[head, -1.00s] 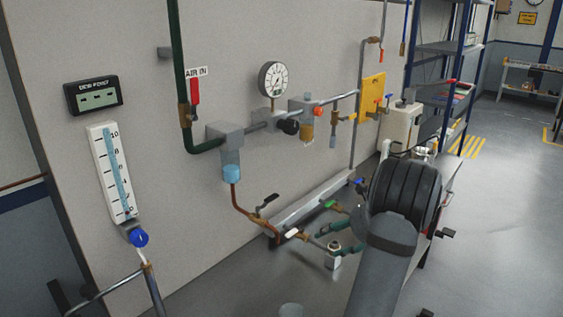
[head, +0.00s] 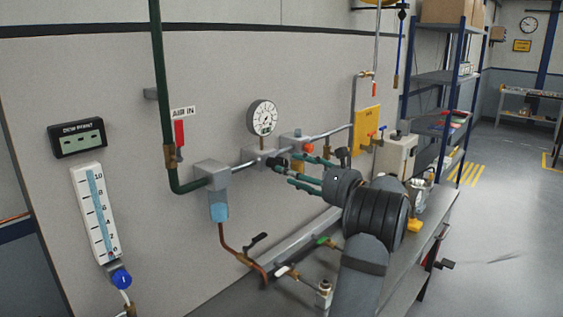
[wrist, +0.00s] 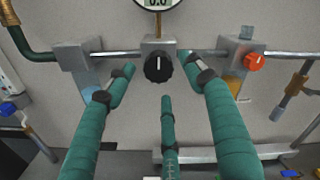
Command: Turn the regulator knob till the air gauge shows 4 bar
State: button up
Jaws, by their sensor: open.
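The regulator knob (wrist: 159,67) is black with a white mark pointing up, on a grey block in the wrist view. In the head view my fingers mostly cover it. The round white air gauge (head: 262,118) stands above the regulator; its needle is too small to read. The gauge's lower part (wrist: 157,3) in the wrist view shows a digital 0.0. My gripper (wrist: 160,76) has three teal fingers, spread open and empty. Two tips lie left and right of the knob and one below it; contact cannot be told. In the head view my gripper (head: 288,170) reaches the regulator from the right.
An orange-red knob (wrist: 254,62) on a neighbouring block lies right of my right finger. A filter unit with a blue bowl (head: 218,205) hangs at left, below the red-handled AIR IN valve (head: 179,133). A metal pipe (wrist: 205,53) runs along the wall through the blocks.

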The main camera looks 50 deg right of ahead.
jog(key=shift+w+d+p, duration=0.15)
jog(key=shift+w+p, duration=0.2)
jog(key=shift+w, duration=0.8)
jog(key=shift+w+d+p, duration=0.1)
jog(key=shift+w+p, duration=0.25)
jog(key=shift+w, duration=0.8)
jog(key=c, duration=1.1)
